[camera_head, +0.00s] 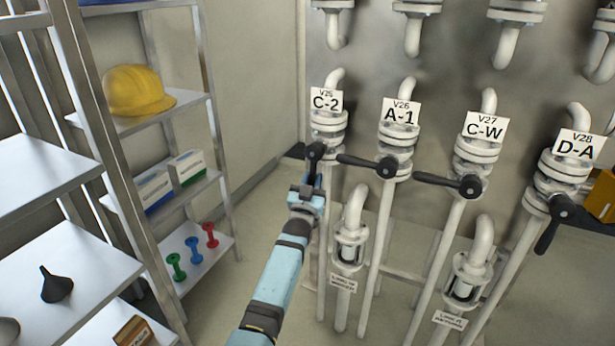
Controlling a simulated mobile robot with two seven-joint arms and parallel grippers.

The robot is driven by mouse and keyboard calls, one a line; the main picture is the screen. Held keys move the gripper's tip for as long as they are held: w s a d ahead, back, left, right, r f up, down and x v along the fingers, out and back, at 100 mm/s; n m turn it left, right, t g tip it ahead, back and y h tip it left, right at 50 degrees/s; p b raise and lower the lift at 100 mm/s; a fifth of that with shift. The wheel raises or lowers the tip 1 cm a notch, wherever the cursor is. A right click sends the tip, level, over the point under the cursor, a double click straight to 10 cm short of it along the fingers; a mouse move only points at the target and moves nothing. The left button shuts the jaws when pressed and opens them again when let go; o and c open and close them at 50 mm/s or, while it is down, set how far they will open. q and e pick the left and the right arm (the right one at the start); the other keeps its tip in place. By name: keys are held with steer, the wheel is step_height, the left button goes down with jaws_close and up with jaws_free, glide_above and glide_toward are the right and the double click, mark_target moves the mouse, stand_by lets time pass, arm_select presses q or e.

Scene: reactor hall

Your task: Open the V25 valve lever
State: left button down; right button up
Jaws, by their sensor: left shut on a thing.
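The V25 valve, with a white label "V25 C-2" (327,100), stands on the leftmost pipe of the row. Its black lever (315,152) has its hub just below the flanges, and the handle runs downward along the pipe. My left gripper (311,184) is shut on the V25 lever below the hub. Its blue arm reaches up from the bottom of the view. The gripper hides the lower part of the handle. My right gripper is not in view.
To the right, the V26 lever (368,164) and V27 lever (446,182) point left; the V26 lever tip comes close to the V25 pipe. The V28 lever (550,226) points down. A metal shelf with a yellow helmet (138,90) stands at left.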

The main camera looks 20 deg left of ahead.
arm_select(q)
steer(key=shift+d+f+n, duration=0.1)
steer(key=shift+d+n, duration=0.1)
steer(key=shift+n, duration=0.1)
steer(key=shift+d, duration=0.15)
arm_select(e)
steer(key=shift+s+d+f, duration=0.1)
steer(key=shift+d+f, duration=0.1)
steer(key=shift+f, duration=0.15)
arm_select(q)
steer(key=shift+n+y, duration=0.3)
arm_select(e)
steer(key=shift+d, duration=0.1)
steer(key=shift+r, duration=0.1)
arm_select(q)
steer(key=c, duration=1)
jaws_free()
steer(key=shift+o, duration=0.2)
